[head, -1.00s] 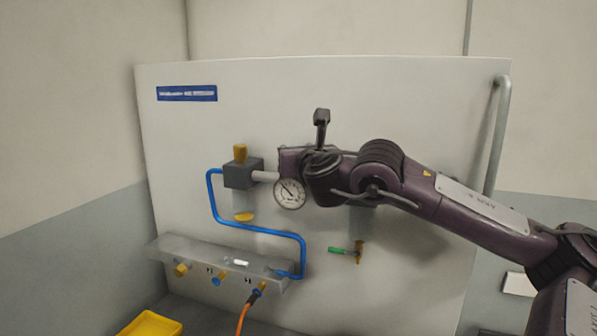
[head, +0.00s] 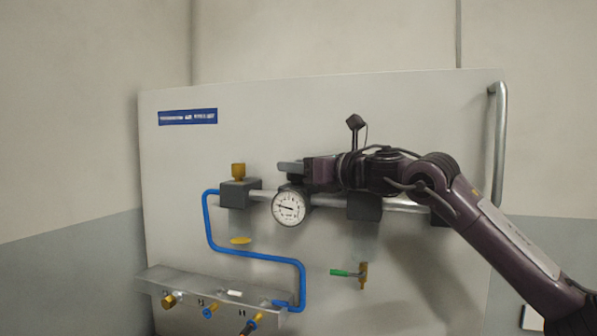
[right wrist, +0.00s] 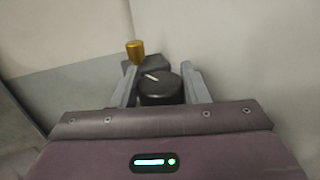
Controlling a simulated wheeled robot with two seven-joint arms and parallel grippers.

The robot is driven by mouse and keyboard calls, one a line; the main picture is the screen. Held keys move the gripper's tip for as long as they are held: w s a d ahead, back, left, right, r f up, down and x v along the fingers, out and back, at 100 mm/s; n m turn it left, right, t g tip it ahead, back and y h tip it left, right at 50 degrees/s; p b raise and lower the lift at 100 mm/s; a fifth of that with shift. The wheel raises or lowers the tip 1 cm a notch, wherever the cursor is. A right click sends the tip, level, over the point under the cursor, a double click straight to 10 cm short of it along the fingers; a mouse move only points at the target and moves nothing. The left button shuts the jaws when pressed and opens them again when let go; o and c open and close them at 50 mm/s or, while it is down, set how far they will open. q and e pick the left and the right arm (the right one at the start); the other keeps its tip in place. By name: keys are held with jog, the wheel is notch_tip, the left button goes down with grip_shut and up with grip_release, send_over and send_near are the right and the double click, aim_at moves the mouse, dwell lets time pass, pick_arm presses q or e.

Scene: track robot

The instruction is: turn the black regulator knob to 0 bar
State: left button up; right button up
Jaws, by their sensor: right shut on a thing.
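The black regulator knob (right wrist: 160,90) sits between the two grey fingers of my right gripper (right wrist: 161,80) in the right wrist view, and a pale pointer mark shows on top of it. The gripper is shut on the knob. In the head view my right gripper (head: 291,169) reaches in from the right above the round white gauge (head: 288,207) and mostly hides the knob. The gauge needle points to the left; its figures are too small to read. My left gripper is not in view.
A dark block with a yellow knob (head: 238,171) stands left of the gauge, joined by a grey pipe (head: 263,196). A blue hose (head: 255,254) runs down to a grey manifold (head: 215,286). A green-handled valve (head: 347,273) is below right. The upper panel is clear.

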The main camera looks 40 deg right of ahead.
jog(key=shift+n+y, duration=0.5)
jog(key=shift+y, duration=0.2)
jog(key=o, duration=0.9)
jog(key=shift+w+f, duration=0.1)
jog(key=shift+o, duration=0.2)
jog(key=shift+r, duration=0.4)
notch_tip(320, 180, up, 5)
jog(key=p, duration=0.2)
jog(key=shift+d+f+p, duration=0.15)
jog(key=shift+f+p, duration=0.05)
jog(key=shift+p, duration=0.1)
notch_tip(320, 180, up, 15)
jog(key=p, duration=0.1)
jog(key=shift+f, duration=0.15)
